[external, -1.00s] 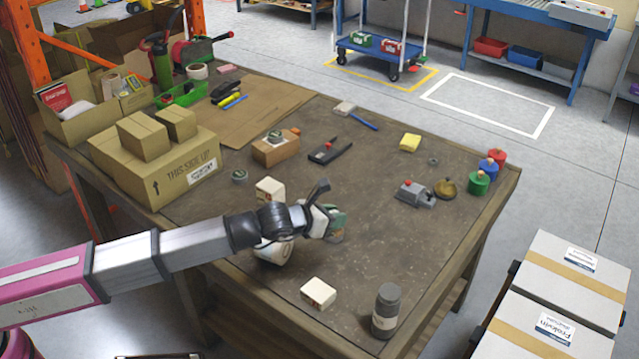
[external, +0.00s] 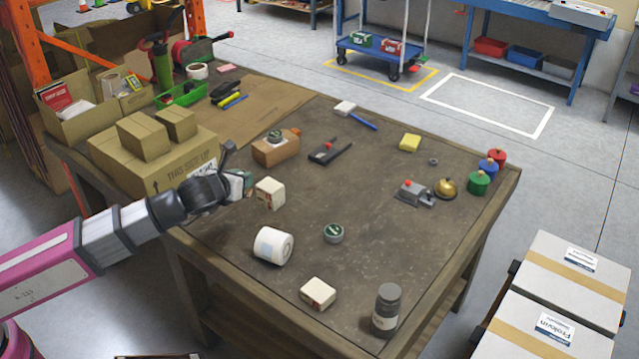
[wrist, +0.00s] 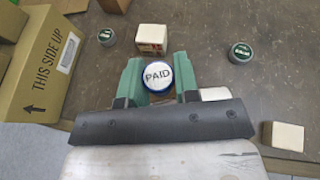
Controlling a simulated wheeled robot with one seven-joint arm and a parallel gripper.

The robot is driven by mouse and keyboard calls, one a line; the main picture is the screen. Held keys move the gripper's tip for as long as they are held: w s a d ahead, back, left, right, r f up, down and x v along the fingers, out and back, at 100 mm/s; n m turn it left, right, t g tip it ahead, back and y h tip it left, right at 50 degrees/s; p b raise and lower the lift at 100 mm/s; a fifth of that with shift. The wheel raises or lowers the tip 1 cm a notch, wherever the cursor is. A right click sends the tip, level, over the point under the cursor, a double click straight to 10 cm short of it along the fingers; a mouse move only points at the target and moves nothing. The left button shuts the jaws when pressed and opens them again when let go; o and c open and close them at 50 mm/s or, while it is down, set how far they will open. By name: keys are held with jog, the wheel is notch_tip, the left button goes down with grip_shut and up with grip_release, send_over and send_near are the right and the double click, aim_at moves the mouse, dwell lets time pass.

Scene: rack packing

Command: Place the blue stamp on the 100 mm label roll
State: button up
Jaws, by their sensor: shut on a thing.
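The blue stamp (wrist: 158,76) shows in the wrist view as a round white face marked PAID with a blue rim. My gripper (wrist: 160,78) has its green fingers shut on either side of it. In the external view my gripper (external: 242,184) is at the table's left side, beside the large carton. A large white roll (external: 273,246) lies on its side at the table's near left. Small round grey pieces with dark green tops stand on the table (external: 333,233), on a small brown box (external: 275,136) and near the large carton (wrist: 107,37). I cannot read their size marks.
A white block (external: 270,193) stands just right of my gripper, and another (external: 318,293) lies near the front edge. The large carton (external: 150,165) is close on the left. A dark bottle (external: 386,310) stands at the near corner. The table's middle is mostly clear.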

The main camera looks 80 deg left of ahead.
jog(key=w+d+f, duration=0.1)
jog(key=w+d, duration=0.1)
jog(key=w+d+f, duration=0.1)
jog(key=w+f, duration=0.1)
jog(key=w+d+f, duration=0.2)
jog(key=w, duration=0.1)
jog(key=shift+d+f, duration=0.2)
jog(key=shift+d, duration=0.1)
jog(key=shift+s+f, duration=0.1)
jog(key=shift+f, duration=1.9)
jog(key=o, duration=0.9)
jog(key=shift+f, duration=0.1)
jog(key=v, duration=1.2)
